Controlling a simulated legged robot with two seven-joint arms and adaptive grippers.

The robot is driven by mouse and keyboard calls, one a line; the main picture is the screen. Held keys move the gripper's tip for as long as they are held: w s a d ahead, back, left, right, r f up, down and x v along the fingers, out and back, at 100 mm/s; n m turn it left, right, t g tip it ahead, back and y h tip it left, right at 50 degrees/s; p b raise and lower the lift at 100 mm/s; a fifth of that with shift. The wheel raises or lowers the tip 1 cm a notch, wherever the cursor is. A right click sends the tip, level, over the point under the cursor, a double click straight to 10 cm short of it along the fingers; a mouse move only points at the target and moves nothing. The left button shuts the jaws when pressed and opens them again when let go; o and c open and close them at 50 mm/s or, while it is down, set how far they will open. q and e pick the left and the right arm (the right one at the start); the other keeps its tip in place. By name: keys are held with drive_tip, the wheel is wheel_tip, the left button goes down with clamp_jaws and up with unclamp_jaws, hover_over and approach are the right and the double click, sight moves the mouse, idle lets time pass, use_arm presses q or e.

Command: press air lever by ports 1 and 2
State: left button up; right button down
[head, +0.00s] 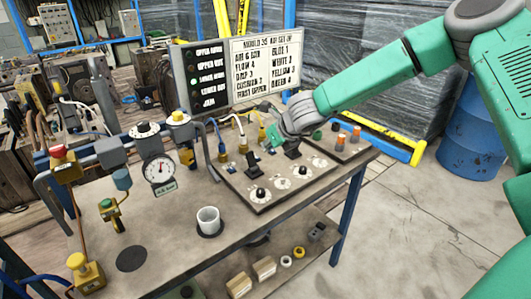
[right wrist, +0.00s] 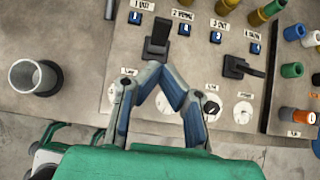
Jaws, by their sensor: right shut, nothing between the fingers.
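The air lever by ports 1 and 2 is a black handle on a dark base; in the right wrist view (right wrist: 157,38) it stands just beyond my fingertips, below the port labels. It also shows in the head view (head: 251,162) on the grey panel. My right gripper (right wrist: 155,72) is shut and empty, its tips together close to the lever's near side. Whether they touch it I cannot tell. In the head view my right gripper (head: 272,137) hangs above the panel. My left gripper is not in view.
A second black lever (right wrist: 240,68) stands to the right by ports 3 and 4. A white cup (head: 208,220) stands left of the panel. Coloured pegs (right wrist: 292,70) stand on the right. A sign board (head: 265,68) rises behind. A gauge (head: 160,170) is at left.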

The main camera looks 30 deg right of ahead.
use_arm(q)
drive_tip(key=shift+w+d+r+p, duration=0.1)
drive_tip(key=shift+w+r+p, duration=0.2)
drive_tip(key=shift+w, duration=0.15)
use_arm(e)
drive_tip(key=r, duration=0.2)
drive_tip(key=s+r, duration=0.1)
drive_tip(key=r, duration=0.2)
drive_tip(key=shift+s+d+r, duration=0.1)
drive_tip(key=shift+s+d, duration=0.1)
drive_tip(key=shift+s, duration=0.1)
